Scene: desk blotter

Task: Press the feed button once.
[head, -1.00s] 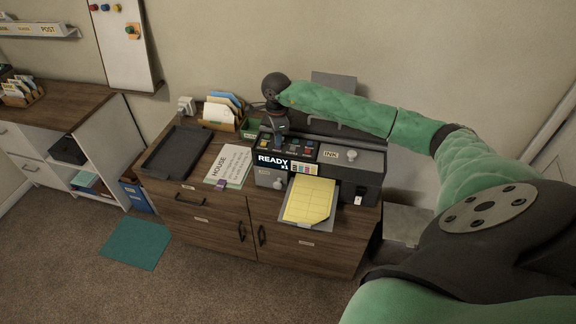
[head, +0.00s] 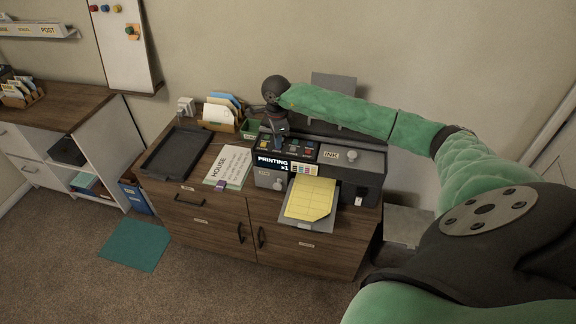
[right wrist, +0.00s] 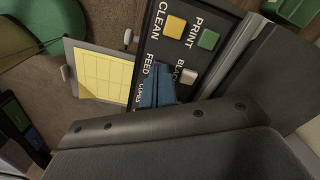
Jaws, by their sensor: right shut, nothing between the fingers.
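The dark printer (head: 365,180) stands on the wooden cabinet, and its display (head: 272,163) reads "PRINTING x1". My right gripper (head: 281,142) is shut and empty, pointing down at the printer's button panel. In the right wrist view, its blue fingers (right wrist: 160,92) lie over the panel beside the FEED label (right wrist: 148,70). They hide the feed button, so I cannot tell whether they touch it. The yellow CLEAN button (right wrist: 175,27), green PRINT button (right wrist: 208,39) and pale BLACK button (right wrist: 188,76) are visible. My left gripper is out of view.
A yellow sheet (head: 310,199) lies on the printer's front tray. A HOUSE sheet (head: 229,165) and a black tray (head: 177,152) lie to the left. An envelope holder (head: 222,125) and a green box (head: 250,134) stand behind. A teal mat (head: 135,245) lies on the floor.

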